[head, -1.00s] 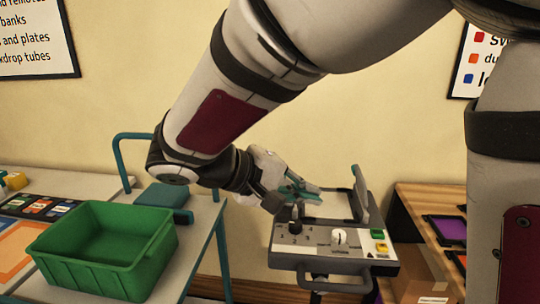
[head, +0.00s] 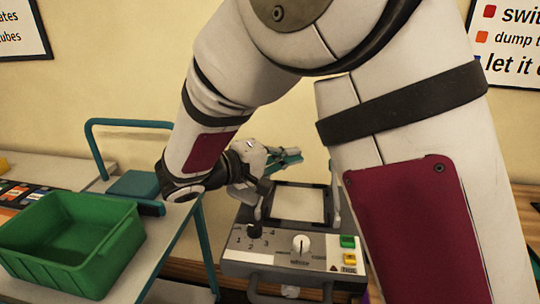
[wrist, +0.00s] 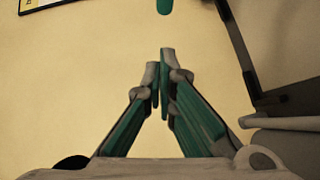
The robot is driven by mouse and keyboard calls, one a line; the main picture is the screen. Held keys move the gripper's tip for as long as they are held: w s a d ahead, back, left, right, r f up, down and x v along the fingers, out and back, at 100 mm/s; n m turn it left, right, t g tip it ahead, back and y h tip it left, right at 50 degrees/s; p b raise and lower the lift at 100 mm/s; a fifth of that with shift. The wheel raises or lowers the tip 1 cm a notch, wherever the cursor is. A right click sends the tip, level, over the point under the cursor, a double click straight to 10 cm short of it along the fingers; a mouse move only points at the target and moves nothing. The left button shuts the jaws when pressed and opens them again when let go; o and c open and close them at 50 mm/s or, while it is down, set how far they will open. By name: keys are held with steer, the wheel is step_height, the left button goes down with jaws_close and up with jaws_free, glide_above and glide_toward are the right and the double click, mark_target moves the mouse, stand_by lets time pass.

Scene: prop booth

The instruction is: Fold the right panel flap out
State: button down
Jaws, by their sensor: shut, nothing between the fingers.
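The grey control panel (head: 265,262) stands at lower centre in the head view, with a dial, a white knob, coloured buttons and a pale plate in a dark frame. Its right panel flap (head: 335,208) shows only as a narrow upright strip at the right edge; my arm hides the rest. My gripper (head: 298,155), with teal fingers, is above and behind the panel's back left corner, apart from the flap. It is shut and empty; in the wrist view the fingertips (wrist: 163,80) meet before the bare wall. I cannot tell whether the dark bar at right there is the flap.
A green bin (head: 70,235) stands on the table at left, beside a teal handle rail (head: 130,122). A wooden shelf is partly visible at right behind my arm. The wall behind my gripper is plain, with signs (head: 510,45) at its sides.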

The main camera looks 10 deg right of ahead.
steer(key=d, duration=0.4)
steer(key=shift+f, duration=0.4)
steer(key=shift+s+d+f, duration=0.2)
steer(key=shift+d, duration=0.45)
steer(key=shift+d, duration=0.15)
steer(key=shift+s+r, duration=0.1)
steer(key=shift+r, duration=0.05)
steer(key=shift+m+y+b, duration=0.3)
